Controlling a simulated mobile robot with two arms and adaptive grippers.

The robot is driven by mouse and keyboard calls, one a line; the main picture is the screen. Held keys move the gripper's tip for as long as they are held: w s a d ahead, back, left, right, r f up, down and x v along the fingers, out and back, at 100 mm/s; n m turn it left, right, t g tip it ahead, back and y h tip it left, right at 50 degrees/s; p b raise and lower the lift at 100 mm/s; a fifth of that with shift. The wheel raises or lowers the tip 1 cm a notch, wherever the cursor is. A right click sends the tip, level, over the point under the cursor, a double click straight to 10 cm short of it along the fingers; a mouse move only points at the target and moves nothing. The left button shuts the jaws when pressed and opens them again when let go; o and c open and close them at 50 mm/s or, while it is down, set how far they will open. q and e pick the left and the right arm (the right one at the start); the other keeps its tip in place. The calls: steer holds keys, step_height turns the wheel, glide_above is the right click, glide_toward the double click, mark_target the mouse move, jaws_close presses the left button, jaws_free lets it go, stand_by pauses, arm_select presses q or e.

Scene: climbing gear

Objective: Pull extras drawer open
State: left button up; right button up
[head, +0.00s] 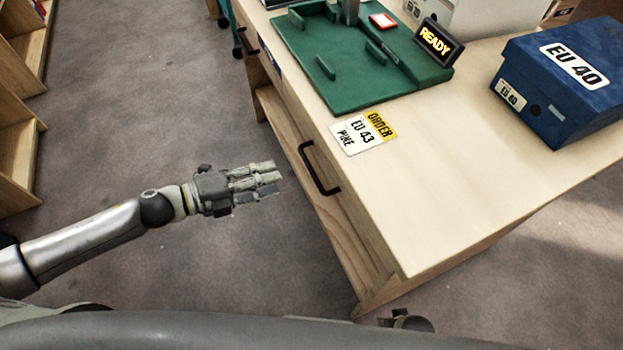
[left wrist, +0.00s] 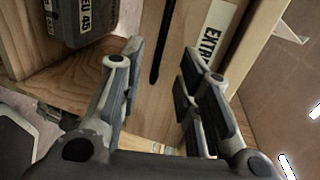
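The desk's front has a drawer with a black bar handle (head: 318,168), which looks closed in the head view. In the left wrist view, a label reading "EXTR" (left wrist: 210,35), its end cut off, sits on a wooden front beside a dark handle (left wrist: 162,45). My left gripper (head: 275,178) is left of the near handle in the head view, apart from it. In the left wrist view its fingers (left wrist: 160,85) are spread, with the dark handle showing beyond the gap. Nothing is held.
The desk top (head: 430,190) carries a green tray (head: 320,70), a READY sign (head: 438,42), an order card (head: 363,133) and a blue EU 40 box (head: 565,75). A second handle (head: 240,42) is farther along the front. A grey EU 45 box (left wrist: 85,20) shows in the left wrist view.

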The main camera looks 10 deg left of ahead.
mark_target(312, 168)
arm_select(q)
steer(key=x, duration=1)
steer(key=shift+d+r, duration=0.1)
steer(key=shift+d, duration=0.4)
jaws_close()
